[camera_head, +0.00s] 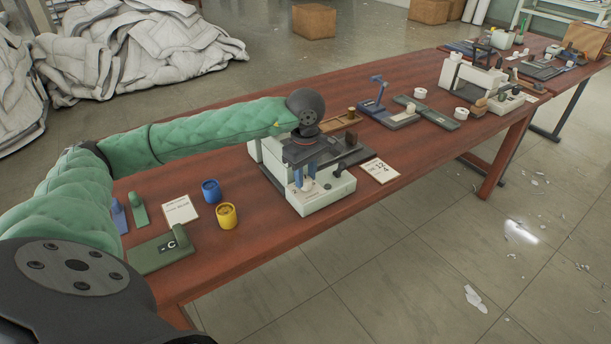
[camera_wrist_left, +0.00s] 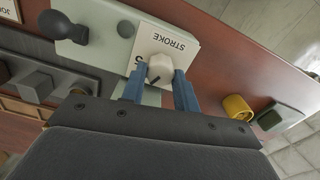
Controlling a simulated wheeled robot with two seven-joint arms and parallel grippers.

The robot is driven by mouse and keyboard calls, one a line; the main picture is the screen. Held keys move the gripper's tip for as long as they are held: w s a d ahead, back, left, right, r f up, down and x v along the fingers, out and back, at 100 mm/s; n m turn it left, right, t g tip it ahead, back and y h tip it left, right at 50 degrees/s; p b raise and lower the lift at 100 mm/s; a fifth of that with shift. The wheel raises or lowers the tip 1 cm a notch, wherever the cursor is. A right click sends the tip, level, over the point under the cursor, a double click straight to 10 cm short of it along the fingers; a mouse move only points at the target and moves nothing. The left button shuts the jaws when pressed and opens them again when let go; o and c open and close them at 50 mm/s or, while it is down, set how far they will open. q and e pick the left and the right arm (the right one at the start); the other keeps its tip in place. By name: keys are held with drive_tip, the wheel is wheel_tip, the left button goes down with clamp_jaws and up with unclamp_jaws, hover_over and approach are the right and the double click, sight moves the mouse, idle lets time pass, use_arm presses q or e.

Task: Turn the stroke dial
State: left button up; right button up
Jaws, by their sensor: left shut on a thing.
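The stroke dial (camera_wrist_left: 160,66) is a small pale knob with a dark mark, on a white plate (camera_wrist_left: 178,43) lettered STROKE. The plate is on the front of a pale grey-green machine (camera_head: 325,197), which stands mid-table in the head view. My left gripper (camera_head: 305,180) comes down over the machine's front. In the left wrist view its two blue fingers (camera_wrist_left: 160,73) stand on either side of the dial and are shut on it. In the head view the gripper hides the dial. My right gripper is not in view.
A black-knobbed lever (camera_head: 340,168) sticks out beside the gripper; it also shows in the left wrist view (camera_wrist_left: 75,32). A blue cup (camera_head: 211,191) and a yellow cup (camera_head: 227,216) stand left of the machine. A card (camera_head: 381,170) lies right of it. A second machine (camera_head: 470,82) stands farther along.

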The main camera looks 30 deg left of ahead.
sight(305, 178)
use_arm(q)
drive_tip(key=o, duration=1)
drive_tip(key=shift+c, duration=0.2)
drive_tip(key=shift+r, duration=0.1)
drive_tip(key=shift+r, duration=0.35)
drive_tip(key=shift+r+b, duration=0.45)
drive_tip(key=shift+r, duration=3.05)
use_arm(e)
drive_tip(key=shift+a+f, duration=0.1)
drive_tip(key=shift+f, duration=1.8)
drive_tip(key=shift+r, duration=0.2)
